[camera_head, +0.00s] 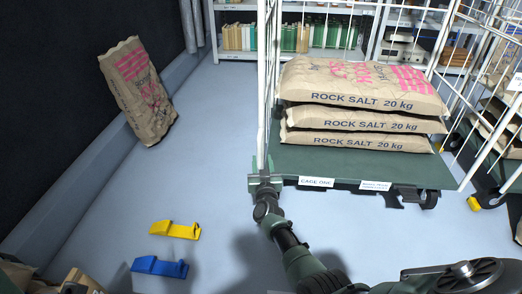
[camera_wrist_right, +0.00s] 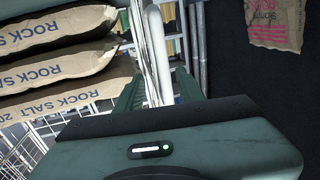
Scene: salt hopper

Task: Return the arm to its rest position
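My right arm comes in from the bottom right of the head view. Its gripper (camera_head: 262,165) is at the near left corner post (camera_head: 264,95) of the roll cage, low down by the cage's green base (camera_head: 300,160). In the right wrist view the two green fingers (camera_wrist_right: 158,90) stand apart, one on each side of the white post (camera_wrist_right: 156,50). The gripper looks open; whether a finger touches the post is hard to tell. My left gripper is not in view.
Several rock salt sacks (camera_head: 360,118) lie stacked in the cage. Another sack (camera_head: 137,90) leans on the dark wall at left. A yellow wedge (camera_head: 175,230) and a blue wedge (camera_head: 160,267) lie on the floor. Floor left of the cage is mostly clear; shelves stand behind.

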